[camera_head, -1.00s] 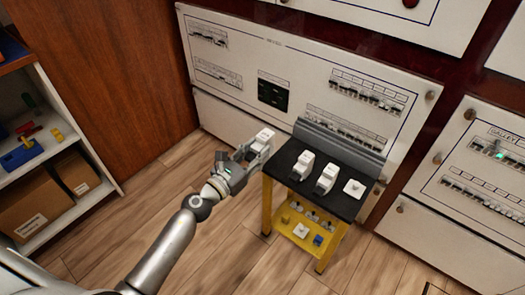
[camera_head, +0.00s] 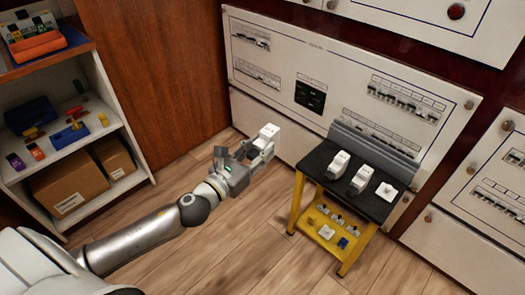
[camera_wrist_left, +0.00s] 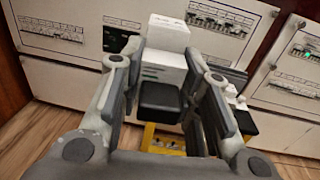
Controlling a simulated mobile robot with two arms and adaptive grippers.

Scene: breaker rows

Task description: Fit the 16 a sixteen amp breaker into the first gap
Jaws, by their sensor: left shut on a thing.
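My left gripper (camera_head: 250,157) is shut on a white breaker (camera_head: 266,138) and holds it in the air left of the small black-topped table. In the left wrist view the breaker (camera_wrist_left: 166,50) stands between the two fingers. Its rating cannot be read. Two more white breakers (camera_head: 339,163) (camera_head: 359,182) and a flat white piece (camera_head: 386,191) sit on the table top (camera_head: 326,181). The white breaker panel (camera_head: 290,84) stands behind, with several rows of breakers. I cannot tell which gap is the first one. My right gripper is not in view.
The table has yellow legs and a lower shelf (camera_head: 314,232) with small parts. A shelf unit (camera_head: 128,137) with boxes and coloured items stands at the left. The wooden floor (camera_head: 250,235) in front is clear.

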